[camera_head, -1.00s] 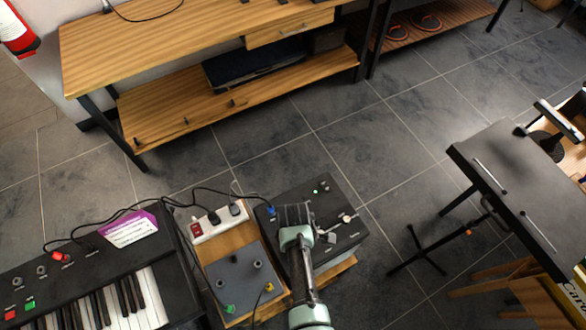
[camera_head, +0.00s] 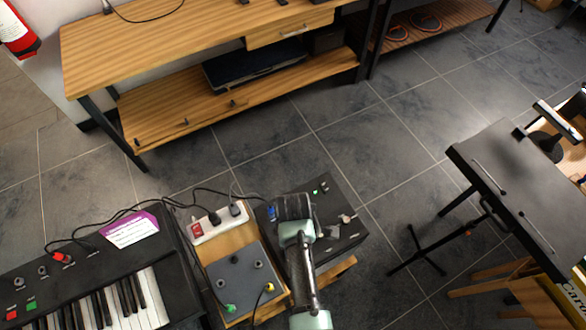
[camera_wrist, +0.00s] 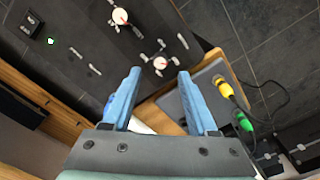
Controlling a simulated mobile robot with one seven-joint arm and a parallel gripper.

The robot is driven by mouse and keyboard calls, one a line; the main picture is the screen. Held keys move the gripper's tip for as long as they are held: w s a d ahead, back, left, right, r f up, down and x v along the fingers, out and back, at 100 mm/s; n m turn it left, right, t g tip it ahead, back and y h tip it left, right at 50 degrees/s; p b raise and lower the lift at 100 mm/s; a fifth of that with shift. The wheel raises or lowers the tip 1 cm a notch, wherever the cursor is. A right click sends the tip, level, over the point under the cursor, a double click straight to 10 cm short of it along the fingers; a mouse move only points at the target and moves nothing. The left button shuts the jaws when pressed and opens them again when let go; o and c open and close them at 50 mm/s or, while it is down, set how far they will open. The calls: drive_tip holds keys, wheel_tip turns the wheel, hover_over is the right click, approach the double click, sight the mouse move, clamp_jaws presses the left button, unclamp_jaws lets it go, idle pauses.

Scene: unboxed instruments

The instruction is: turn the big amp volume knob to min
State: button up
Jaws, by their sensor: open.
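The black amp (camera_head: 345,241) stands on the floor with its control panel facing up. A larger white knob with a red mark (camera_head: 347,218) shows on its panel, right of my gripper; in the wrist view it is at the top (camera_wrist: 120,16). A smaller white knob with a red mark (camera_wrist: 160,62) lies in line with the gap between my fingertips in the wrist view. My gripper (camera_wrist: 160,72) is open and empty, its two blue fingers apart. In the head view my gripper (camera_head: 293,206) hangs over the amp's left part and hides some of the panel.
A grey pedal box (camera_head: 240,275) with green and yellow plugs and a white power strip (camera_head: 220,224) stand left of the amp. A keyboard (camera_head: 100,285) lies further left. A black flat table (camera_head: 520,190) is at the right. Floor behind the amp is clear.

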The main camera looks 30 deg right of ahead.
wheel_tip(320, 180, up, 8)
idle(0.8)
